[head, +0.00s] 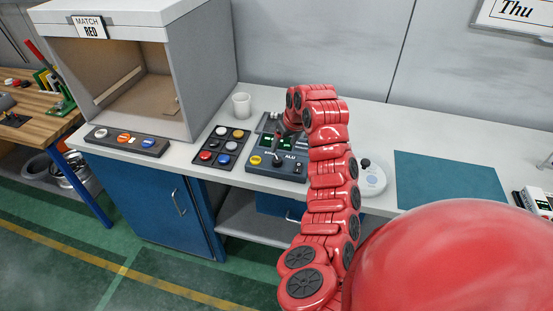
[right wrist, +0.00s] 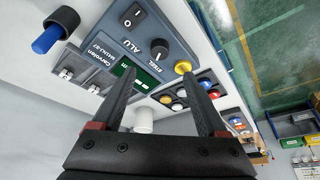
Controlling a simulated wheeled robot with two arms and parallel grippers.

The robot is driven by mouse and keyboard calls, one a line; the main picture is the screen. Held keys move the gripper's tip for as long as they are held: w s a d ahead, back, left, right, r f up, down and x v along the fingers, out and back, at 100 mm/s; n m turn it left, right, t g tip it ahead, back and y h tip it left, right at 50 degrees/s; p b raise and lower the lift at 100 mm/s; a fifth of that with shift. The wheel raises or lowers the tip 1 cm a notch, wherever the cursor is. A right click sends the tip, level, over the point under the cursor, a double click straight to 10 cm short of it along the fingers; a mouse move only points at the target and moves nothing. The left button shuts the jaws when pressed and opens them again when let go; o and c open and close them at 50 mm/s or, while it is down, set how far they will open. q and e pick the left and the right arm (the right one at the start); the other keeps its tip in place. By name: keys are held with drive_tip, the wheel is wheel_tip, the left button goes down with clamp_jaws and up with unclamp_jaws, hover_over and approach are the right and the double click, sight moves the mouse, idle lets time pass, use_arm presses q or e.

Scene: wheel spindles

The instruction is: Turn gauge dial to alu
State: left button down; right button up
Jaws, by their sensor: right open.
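The grey-blue gauge (head: 262,166) stands on the white bench, partly hidden by my right arm in the head view. In the right wrist view, the gauge (right wrist: 185,48) shows a black dial (right wrist: 158,50) beside the printed word ALU and a second label. I cannot tell surely where the dial points. My right gripper (right wrist: 158,75) is open, with its two fingers over the gauge and apart from each other. The dial shows between and beyond the fingertips, with nothing held. In the head view the right gripper (head: 284,140) is over the gauge. My left gripper is not in view.
A button pad (head: 220,146) and a white cup (head: 241,106) stand left of the gauge. A light booth (head: 200,75) and a button strip (head: 127,141) are farther left. A white round device (head: 372,180) and a teal mat (head: 450,180) lie to the right.

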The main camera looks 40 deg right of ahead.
sight(277, 159)
drive_tip(key=p+x, duration=0.3)
drive_tip(key=x, duration=0.6)
drive_tip(key=shift+w+f, duration=0.25)
drive_tip(key=shift+f, duration=0.45)
drive_tip(key=shift+c, duration=0.2)
clamp_jaws()
